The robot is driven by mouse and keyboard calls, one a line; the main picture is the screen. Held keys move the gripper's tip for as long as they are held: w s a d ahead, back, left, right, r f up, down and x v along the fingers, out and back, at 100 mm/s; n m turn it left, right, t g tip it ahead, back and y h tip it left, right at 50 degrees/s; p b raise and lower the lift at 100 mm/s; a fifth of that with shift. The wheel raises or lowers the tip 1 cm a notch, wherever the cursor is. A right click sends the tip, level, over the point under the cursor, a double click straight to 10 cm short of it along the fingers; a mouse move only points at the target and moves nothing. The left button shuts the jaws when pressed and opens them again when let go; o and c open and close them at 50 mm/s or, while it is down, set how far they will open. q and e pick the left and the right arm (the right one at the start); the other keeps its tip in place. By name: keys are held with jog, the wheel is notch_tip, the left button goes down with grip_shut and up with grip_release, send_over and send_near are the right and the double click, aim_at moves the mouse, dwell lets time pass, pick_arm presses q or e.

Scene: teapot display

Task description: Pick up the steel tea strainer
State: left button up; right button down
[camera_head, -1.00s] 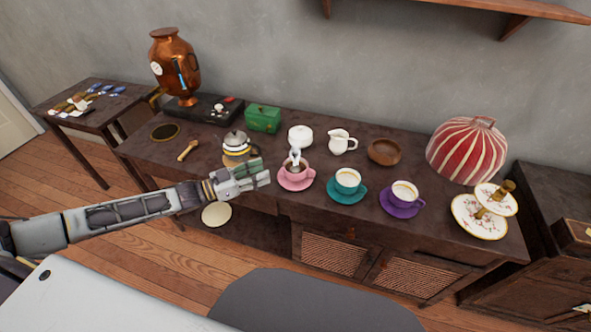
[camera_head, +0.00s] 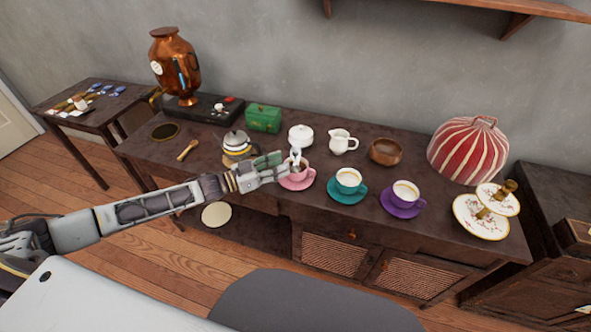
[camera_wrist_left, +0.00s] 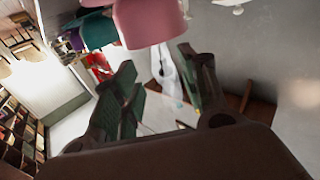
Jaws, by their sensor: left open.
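The steel tea strainer (camera_head: 295,155) is a small pale, shiny shape standing up from the pink cup (camera_head: 305,176) on its pink saucer. My left gripper (camera_head: 278,166) is open, its fingertips at the left side of the pink cup, close to the strainer. The fingers partly cover the cup and saucer. In the left wrist view the open fingers (camera_wrist_left: 158,65) spread on both sides of a pale strip that looks like the strainer (camera_wrist_left: 165,72). I cannot tell whether either finger touches the strainer. My right gripper is not in view.
A teal cup (camera_head: 348,178) and a purple cup (camera_head: 405,192) stand to the right. A steel teapot (camera_head: 236,141) stands left of my gripper. A white lidded pot (camera_head: 300,135) and a creamer (camera_head: 342,140) stand behind. The table's front left is mostly clear.

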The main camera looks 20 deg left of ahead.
aim_at(296, 158)
pick_arm(q)
jog(key=shift+w+d, duration=0.5)
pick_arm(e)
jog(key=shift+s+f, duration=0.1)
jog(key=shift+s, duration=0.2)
pick_arm(q)
jog(key=shift+d, duration=0.1)
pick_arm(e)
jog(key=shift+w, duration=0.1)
pick_arm(q)
jog(key=shift+x, duration=1)
jog(key=shift+w+d+f, duration=0.1)
jog(key=shift+w+d, duration=0.15)
jog(key=shift+w, duration=0.3)
jog(key=shift+w+d, duration=0.6)
jog(key=shift+d, duration=0.1)
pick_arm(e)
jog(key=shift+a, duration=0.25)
